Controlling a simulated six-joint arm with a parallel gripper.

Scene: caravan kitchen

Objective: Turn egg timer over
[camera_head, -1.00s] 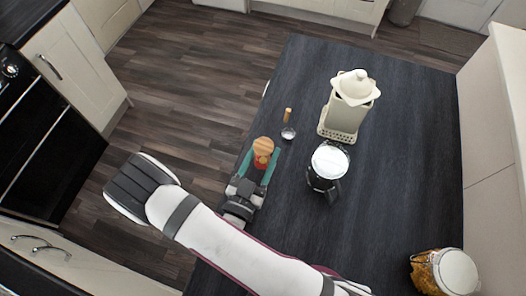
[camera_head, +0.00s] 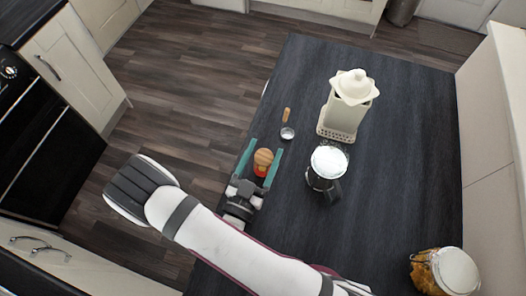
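The egg timer (camera_head: 263,157), with a round wooden end and a red part below it, stands on the dark worktop near its left edge. It looks upright, seen from above. My gripper (camera_head: 266,145) is open, with one green finger on each side of the egg timer. Gaps show between the timer and both fingers. The timer's lower end is partly hidden by the gripper.
A small scoop with a wooden handle (camera_head: 287,114) lies just beyond the fingertips. A glass jug with a white top (camera_head: 328,162) and a cream juicer-like appliance (camera_head: 345,112) stand to the right. A jar (camera_head: 447,271) is at the lower right. The far worktop (camera_head: 410,110) is clear.

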